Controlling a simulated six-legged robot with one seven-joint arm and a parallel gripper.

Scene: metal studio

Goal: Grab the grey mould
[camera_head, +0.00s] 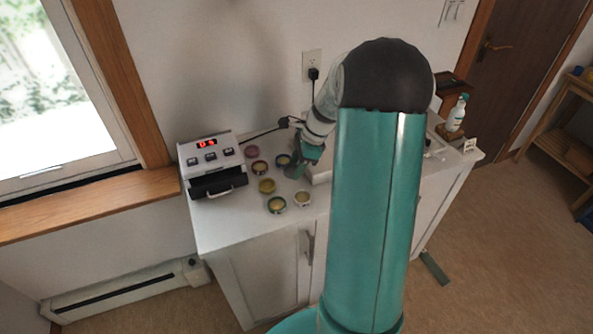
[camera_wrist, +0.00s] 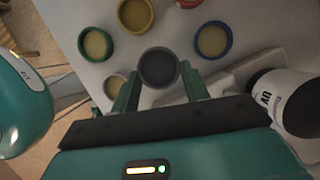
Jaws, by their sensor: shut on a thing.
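The grey mould (camera_wrist: 159,67) is a small round dark grey cup between the two green fingers of my gripper (camera_wrist: 160,82) in the wrist view. The fingers are shut on it from both sides. In the head view my gripper (camera_head: 305,163) is over the white cabinet top, and the grey mould (camera_head: 294,172) shows just below and left of it. I cannot tell whether it touches the surface. My own arm hides much of the cabinet's right half.
Several round moulds with coloured rims stand close by, including a yellow one (camera_head: 267,186) and a green one (camera_head: 277,204). A device with a red display (camera_head: 208,155) stands at the left. A white bottle (camera_wrist: 290,102) is close on the right in the wrist view.

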